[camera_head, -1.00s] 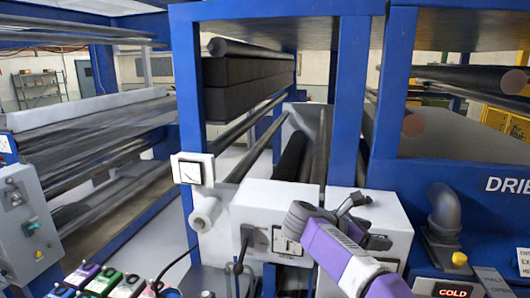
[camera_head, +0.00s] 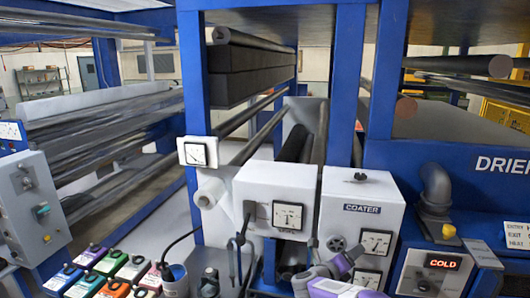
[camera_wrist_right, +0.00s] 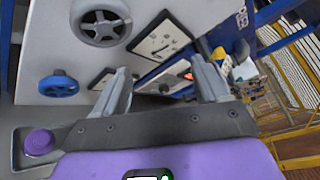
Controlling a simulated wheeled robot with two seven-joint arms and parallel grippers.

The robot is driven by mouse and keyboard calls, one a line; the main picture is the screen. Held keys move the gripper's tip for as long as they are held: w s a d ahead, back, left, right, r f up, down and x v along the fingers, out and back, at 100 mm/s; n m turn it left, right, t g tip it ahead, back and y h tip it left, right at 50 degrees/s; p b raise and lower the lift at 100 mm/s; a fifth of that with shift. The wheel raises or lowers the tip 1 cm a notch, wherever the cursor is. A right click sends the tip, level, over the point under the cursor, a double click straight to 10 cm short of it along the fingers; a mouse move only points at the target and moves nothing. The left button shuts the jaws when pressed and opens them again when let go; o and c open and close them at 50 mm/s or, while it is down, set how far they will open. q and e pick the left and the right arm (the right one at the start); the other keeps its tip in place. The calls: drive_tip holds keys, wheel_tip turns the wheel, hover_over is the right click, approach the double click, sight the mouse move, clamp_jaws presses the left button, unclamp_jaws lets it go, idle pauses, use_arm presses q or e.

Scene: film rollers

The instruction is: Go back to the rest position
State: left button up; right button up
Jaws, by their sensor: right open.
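My right gripper shows low in the head view (camera_head: 352,256), in front of the white coater box (camera_head: 362,205). In the right wrist view the two grey fingers (camera_wrist_right: 163,80) stand apart with nothing between them. A black handwheel (camera_wrist_right: 100,20) and a blue knob (camera_wrist_right: 58,86) on a white panel lie beyond the fingers. The panel's meters show past and between the fingertips. My left gripper is not in view.
A blue frame post (camera_head: 193,75) rises behind. The drier panel (camera_head: 435,270) with a lit COLD display is at the right. A grey control box (camera_head: 35,205) stands at the left.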

drive_tip(key=s+a+f+n+y+b, duration=0.1)
drive_tip(key=s+a+f+n+y, duration=0.15)
drive_tip(key=f+n, duration=0.55)
drive_tip(key=s+a+f+n+y+b, duration=0.2)
drive_tip(key=s+f+n+y, duration=0.15)
drive_tip(key=f, duration=0.95)
drive_tip(key=s+a+f+n+y+b, duration=0.1)
drive_tip(key=s+a+f+n+y, duration=0.2)
drive_tip(key=f+n, duration=0.5)
drive_tip(key=s+a+f+n+g+y+b, duration=0.35)
drive_tip(key=s+f+n+g, duration=0.2)
drive_tip(key=s+f, duration=0.8)
use_arm(q)
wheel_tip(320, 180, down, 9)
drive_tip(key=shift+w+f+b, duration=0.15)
drive_tip(key=shift+b, duration=0.25)
use_arm(e)
drive_tip(key=s+a+f+n+g+y, duration=0.1)
drive_tip(key=s+a+f+n+g, duration=0.1)
drive_tip(key=s, duration=0.5)
drive_tip(key=s+a+f+n+g+y, duration=0.2)
drive_tip(key=s+f+n+g, duration=0.1)
drive_tip(key=s, duration=0.5)
drive_tip(key=shift+a+f+n, duration=0.25)
drive_tip(key=shift+f+n, duration=0.1)
drive_tip(key=shift+n, duration=0.15)
drive_tip(key=shift+y, duration=0.25)
